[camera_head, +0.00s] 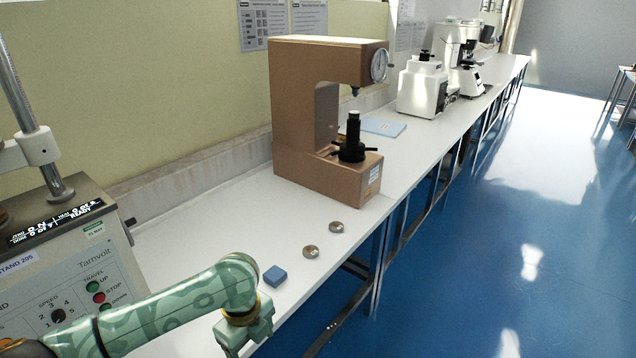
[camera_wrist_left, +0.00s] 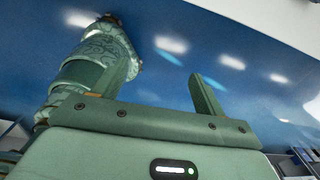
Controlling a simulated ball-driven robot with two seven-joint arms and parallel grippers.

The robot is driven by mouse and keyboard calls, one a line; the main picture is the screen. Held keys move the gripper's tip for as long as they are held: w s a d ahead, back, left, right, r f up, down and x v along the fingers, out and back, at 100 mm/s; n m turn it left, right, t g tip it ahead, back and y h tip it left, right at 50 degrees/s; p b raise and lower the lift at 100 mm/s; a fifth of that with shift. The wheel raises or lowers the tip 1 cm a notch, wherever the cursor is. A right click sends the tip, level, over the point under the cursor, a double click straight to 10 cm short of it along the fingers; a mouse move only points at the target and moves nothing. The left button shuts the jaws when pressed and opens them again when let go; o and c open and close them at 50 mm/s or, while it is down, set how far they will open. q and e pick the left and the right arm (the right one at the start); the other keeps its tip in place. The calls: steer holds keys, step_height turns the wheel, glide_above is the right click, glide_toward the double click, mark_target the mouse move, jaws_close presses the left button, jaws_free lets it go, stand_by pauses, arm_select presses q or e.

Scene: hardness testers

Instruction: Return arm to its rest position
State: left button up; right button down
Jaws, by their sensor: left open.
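My left arm (camera_head: 165,308) comes in from the lower left in the head view, green with a wavy pattern. Its wrist end hangs over the front edge of the bench, just below a small blue block. My left gripper (camera_wrist_left: 164,88) shows in the left wrist view with its two fingers spread apart and nothing between them. Blue floor lies beyond the fingers. Another green patterned part of my own body (camera_wrist_left: 95,65) shows behind the left finger. My right gripper is not visible in the head view.
The blue block (camera_head: 275,275) and two round metal discs (camera_head: 311,251) (camera_head: 336,227) lie on the white bench (camera_head: 225,215). A brown hardness tester (camera_head: 297,120) stands behind them. A grey test machine (camera_head: 75,270) stands at left. Open blue floor (camera_head: 480,270) lies to the right.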

arm_select(q)
steer(key=s+a+f+n+t+h, duration=0.1)
steer(key=s+a+f+n, duration=0.15)
steer(key=f+n, duration=0.7)
steer(key=s+a+f+n+t+h, duration=0.15)
steer(key=s+f+n, duration=0.25)
steer(key=f, duration=1.1)
steer(key=s+a+f+n+g+y, duration=0.1)
steer(key=s+a+f+n, duration=0.2)
steer(key=s+f, duration=0.45)
steer(key=s+a+f+n+y, duration=0.1)
steer(key=s+a+f+n, duration=0.2)
steer(key=s, duration=0.7)
steer(key=s+a+f+n, duration=0.1)
steer(key=s+f, duration=0.1)
steer(key=s, duration=0.7)
steer(key=s+a+f+n, duration=0.1)
steer(key=s+f, duration=0.1)
steer(key=s, duration=0.8)
steer(key=shift+s+g+y, duration=0.25)
steer(key=shift+g+y, duration=0.2)
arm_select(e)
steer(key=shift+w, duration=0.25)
arm_select(q)
steer(key=shift+o, duration=0.5)
steer(key=shift+a, duration=0.1)
steer(key=shift+w+a, duration=0.1)
